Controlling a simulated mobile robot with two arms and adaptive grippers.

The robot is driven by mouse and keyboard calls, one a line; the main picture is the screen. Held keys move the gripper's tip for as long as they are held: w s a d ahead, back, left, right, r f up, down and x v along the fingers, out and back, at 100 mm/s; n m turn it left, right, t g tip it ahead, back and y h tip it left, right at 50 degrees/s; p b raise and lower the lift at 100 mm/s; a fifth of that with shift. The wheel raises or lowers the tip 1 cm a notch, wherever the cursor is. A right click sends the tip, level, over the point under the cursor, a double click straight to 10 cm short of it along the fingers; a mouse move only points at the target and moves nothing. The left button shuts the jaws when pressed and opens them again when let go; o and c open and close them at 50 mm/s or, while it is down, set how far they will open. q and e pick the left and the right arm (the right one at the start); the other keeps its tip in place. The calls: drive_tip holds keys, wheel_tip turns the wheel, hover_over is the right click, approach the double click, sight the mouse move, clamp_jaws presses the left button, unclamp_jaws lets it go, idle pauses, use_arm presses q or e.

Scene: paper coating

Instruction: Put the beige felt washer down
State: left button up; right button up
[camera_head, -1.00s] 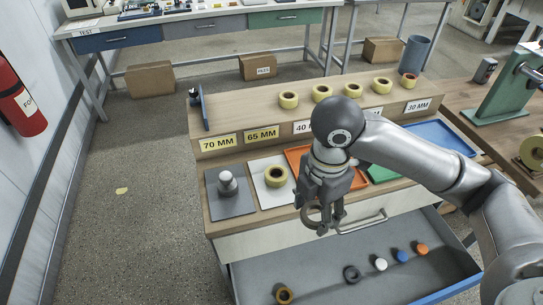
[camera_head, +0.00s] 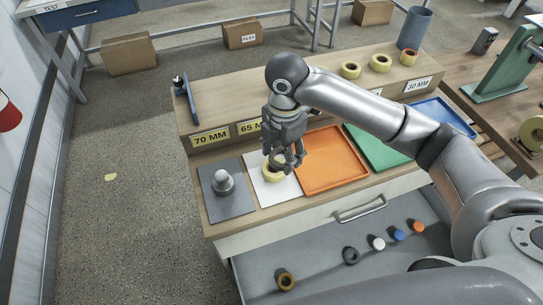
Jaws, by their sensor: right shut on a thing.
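My right gripper (camera_head: 284,162) is shut on the beige felt washer (camera_head: 278,159), a thin ring mostly hidden by the fingers. It holds the washer directly over a yellow roll (camera_head: 271,175) on the white mat (camera_head: 283,194). I cannot tell whether the washer touches the roll. My left gripper is not in view.
A grey mat (camera_head: 237,208) with a knobbed post (camera_head: 223,182) lies to the left. Orange (camera_head: 331,160), green (camera_head: 375,150) and blue mats lie to the right. Yellow rolls stand on the shelf behind. The open drawer (camera_head: 320,258) below holds several small rings and cylinders.

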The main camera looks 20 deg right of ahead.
sight(271, 153)
drive_tip(key=w+f, duration=0.1)
drive_tip(key=f, duration=0.1)
drive_tip(key=w+f, duration=0.2)
drive_tip(key=w+a+f+p, duration=0.1)
drive_tip(key=w+f, duration=0.1)
wheel_tip(271, 153, down, 2)
drive_tip(key=shift+f+p, duration=0.2)
drive_tip(key=shift+p, duration=0.45)
drive_tip(key=shift+f, duration=0.3)
drive_tip(key=shift+f, duration=0.15)
drive_tip(key=shift+f, duration=0.35)
drive_tip(key=o, duration=0.8)
drive_tip(key=shift+c, duration=0.2)
wheel_tip(271, 153, up, 13)
drive_tip(key=b, duration=0.2)
drive_tip(key=shift+b, duration=0.35)
drive_tip(key=shift+s, duration=0.1)
